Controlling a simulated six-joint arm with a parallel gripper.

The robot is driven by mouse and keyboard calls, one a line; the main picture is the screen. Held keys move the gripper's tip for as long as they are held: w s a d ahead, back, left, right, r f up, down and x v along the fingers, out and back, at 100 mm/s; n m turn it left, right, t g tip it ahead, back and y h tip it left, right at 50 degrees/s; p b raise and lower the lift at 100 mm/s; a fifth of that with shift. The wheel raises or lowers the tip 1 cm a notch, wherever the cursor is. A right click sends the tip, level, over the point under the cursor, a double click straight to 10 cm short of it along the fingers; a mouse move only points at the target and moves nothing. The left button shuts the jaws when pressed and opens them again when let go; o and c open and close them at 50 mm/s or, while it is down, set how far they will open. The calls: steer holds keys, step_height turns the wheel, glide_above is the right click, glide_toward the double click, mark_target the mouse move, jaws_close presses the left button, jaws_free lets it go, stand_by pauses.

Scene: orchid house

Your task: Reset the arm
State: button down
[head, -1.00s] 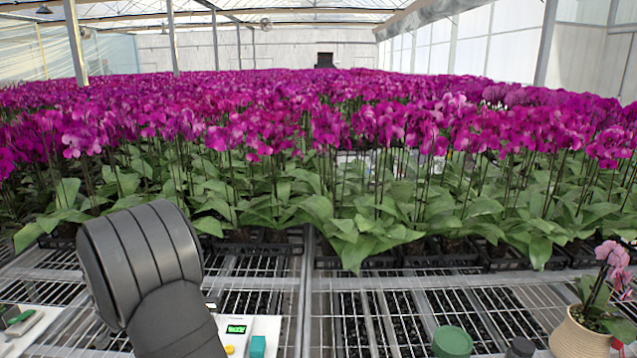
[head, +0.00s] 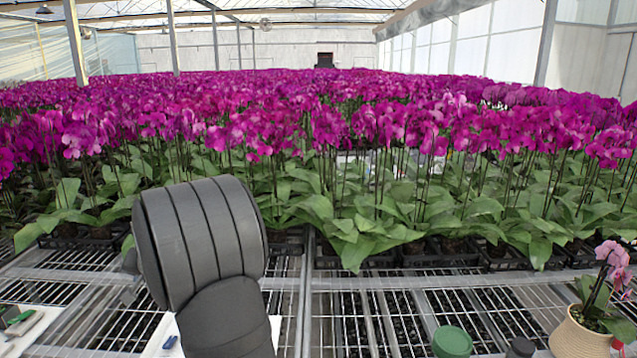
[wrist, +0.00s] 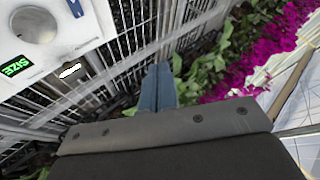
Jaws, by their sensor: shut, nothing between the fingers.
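My gripper (wrist: 158,88) shows in the wrist view, its two blue-grey fingers together with nothing between them. Its fingertips are over the wire-mesh bench (wrist: 140,35), with leaves and blossoms beyond. In the head view my dark grey arm link fills the lower left-centre, and the fingers are not seen there.
A white device with a round metal plate (wrist: 36,24) and green display (wrist: 16,65) lies left in the wrist view. A green-lidded jar (head: 452,342) and a potted orchid (head: 580,335) stand front right. Dense purple orchids (head: 330,120) fill the back. Bare mesh (head: 385,310) lies between.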

steer(key=s+d+r+g+h, duration=0.1)
steer(key=d, duration=0.5)
steer(key=d+r+m+g+h, duration=0.1)
steer(key=d+r+h, duration=0.1)
steer(key=d, duration=0.4)
steer(key=shift+s+d+g+h, duration=0.25)
steer(key=shift+s+g+h, duration=0.05)
steer(key=shift+s+g, duration=0.1)
